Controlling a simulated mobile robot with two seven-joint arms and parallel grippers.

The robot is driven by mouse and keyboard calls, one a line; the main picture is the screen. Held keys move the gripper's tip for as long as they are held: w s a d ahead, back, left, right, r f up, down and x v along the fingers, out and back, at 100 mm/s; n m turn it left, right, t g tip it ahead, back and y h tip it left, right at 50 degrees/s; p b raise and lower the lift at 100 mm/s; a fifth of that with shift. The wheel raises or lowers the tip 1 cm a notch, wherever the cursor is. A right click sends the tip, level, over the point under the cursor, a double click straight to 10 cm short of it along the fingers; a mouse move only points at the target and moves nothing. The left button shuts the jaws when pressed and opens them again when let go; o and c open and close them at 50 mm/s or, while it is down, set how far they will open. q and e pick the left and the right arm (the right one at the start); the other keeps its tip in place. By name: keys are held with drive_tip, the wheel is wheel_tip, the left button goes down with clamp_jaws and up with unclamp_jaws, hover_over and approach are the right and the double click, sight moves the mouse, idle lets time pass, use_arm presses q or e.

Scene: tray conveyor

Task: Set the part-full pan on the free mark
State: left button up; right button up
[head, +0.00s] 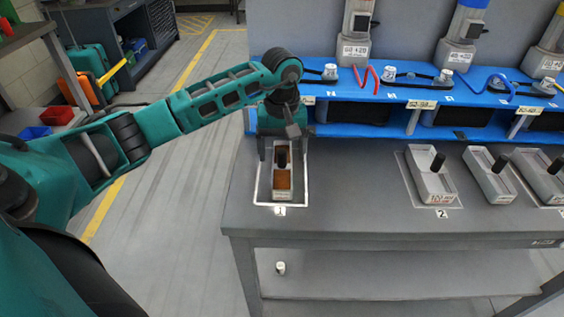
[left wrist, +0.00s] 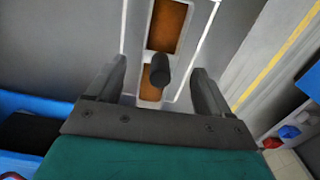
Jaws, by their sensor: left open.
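A narrow pan (head: 283,194) with brown contents and a black upright knob stands inside a white-outlined mark (head: 259,186) labelled 1 at the bench's left end. The brown contents also show in the left wrist view (left wrist: 167,26), in two patches either side of the knob. My left gripper (head: 282,151) is over this pan. In the left wrist view its open fingers (left wrist: 159,68) stand on either side of the knob, with gaps on both sides. I cannot tell whether the pan is touching the gripper. My right gripper is not in view.
A pale pan (head: 424,181) stands on the mark labelled 2. Two more pale pans, one (head: 487,178) and another (head: 537,176), stand farther right. A blue shelf (head: 390,121) with dispensers runs along the back. The grey bench (head: 345,190) is clear between marks 1 and 2.

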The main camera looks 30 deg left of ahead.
use_arm(q)
wheel_tip(320, 180, up, 7)
drive_tip(key=shift+f, duration=0.1)
idle(0.6)
